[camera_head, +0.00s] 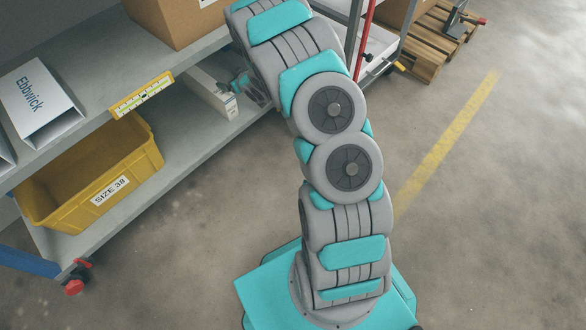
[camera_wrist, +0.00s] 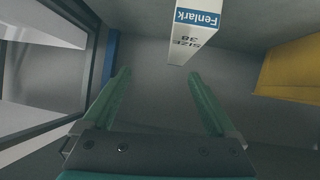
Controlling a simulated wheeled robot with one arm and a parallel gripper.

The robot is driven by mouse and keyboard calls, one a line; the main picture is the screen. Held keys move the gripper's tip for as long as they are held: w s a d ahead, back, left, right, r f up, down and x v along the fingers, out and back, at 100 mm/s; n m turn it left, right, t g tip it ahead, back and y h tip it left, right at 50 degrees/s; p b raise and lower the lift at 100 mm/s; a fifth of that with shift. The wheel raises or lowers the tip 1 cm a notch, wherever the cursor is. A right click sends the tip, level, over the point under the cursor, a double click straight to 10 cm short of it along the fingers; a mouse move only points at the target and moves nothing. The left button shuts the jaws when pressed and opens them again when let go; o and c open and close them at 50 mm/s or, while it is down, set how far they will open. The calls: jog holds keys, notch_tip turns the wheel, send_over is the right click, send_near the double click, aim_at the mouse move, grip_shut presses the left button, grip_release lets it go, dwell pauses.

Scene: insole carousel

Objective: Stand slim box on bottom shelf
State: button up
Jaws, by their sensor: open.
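The slim box is white with a blue Fenlark label and size 38 print. It stands on the bottom shelf (camera_head: 185,140), and its narrow labelled end faces out; the slim box (camera_head: 212,96) shows left of my gripper in the head view. In the wrist view the slim box (camera_wrist: 193,30) is upside down at the top, beyond the fingertips. My gripper (camera_wrist: 158,72) is open, with nothing between its two green fingers. In the head view my gripper (camera_head: 240,84) is at the shelf's right end, partly hidden by my arm.
A yellow bin (camera_head: 140,160) marked size 38 stands on the bottom shelf to the left; the yellow bin also shows in the wrist view (camera_wrist: 292,70). The upper shelf (camera_head: 130,50) overhangs, holding a white Ebbwick box (camera_head: 40,100) and a cardboard box (camera_head: 180,18). A rack post is to the right.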

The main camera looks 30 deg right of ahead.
jog(key=s+d+r+m+g+h, duration=0.2)
jog(key=s+d+r+g+h, duration=0.1)
jog(key=s+r, duration=0.55)
jog(key=s+d+r+m+g+h, duration=0.1)
jog(key=s+d+r+g+h, duration=0.15)
jog(key=s+r, duration=0.6)
jog(key=s+a+r+g+y, duration=0.1)
jog(key=s+a+r+g, duration=0.1)
jog(key=s, duration=1.1)
jog(key=s+a+r+g+y, duration=0.1)
jog(key=s+a, duration=0.4)
jog(key=s, duration=0.8)
jog(key=s+a+r+g+y, duration=0.1)
jog(key=s+a+r+g, duration=0.2)
jog(key=s, duration=1)
jog(key=shift+a+g, duration=0.75)
jog(key=shift+g, duration=0.4)
jog(key=shift+s, duration=0.1)
notch_tip(320, 180, up, 3)
jog(key=p, duration=0.2)
jog(key=shift+f+p, duration=0.1)
jog(key=shift+p, duration=0.3)
